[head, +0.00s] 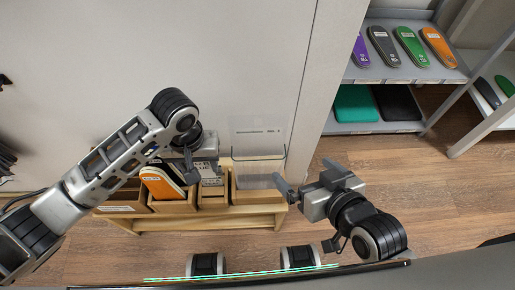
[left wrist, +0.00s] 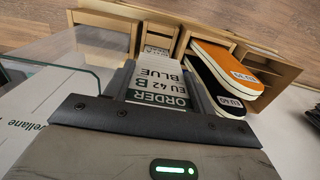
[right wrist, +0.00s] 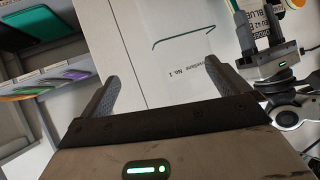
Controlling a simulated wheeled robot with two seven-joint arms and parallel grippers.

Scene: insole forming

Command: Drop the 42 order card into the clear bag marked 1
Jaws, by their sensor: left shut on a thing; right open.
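The order card (left wrist: 158,88) is white with a green band and reads ORDER, EU 42 B, BLUE. My left gripper (head: 193,165) is shut on it, above the wooden bins; the card also shows in the right wrist view (right wrist: 267,20). The clear bag (head: 258,150) stands upright to the right of the left gripper, with a dark line across it. Its label, ending in No. 1, is legible in the right wrist view (right wrist: 185,72). My right gripper (head: 307,178) is open at the bag's right side, fingers pointing toward it. I cannot tell whether they touch it.
Wooden bins (head: 175,206) on a low bench (head: 215,219) hold orange and black insoles (head: 162,182). A shelf (head: 400,75) at the upper right carries coloured insoles and green and black sheets. The floor (head: 400,180) right of the bench is clear.

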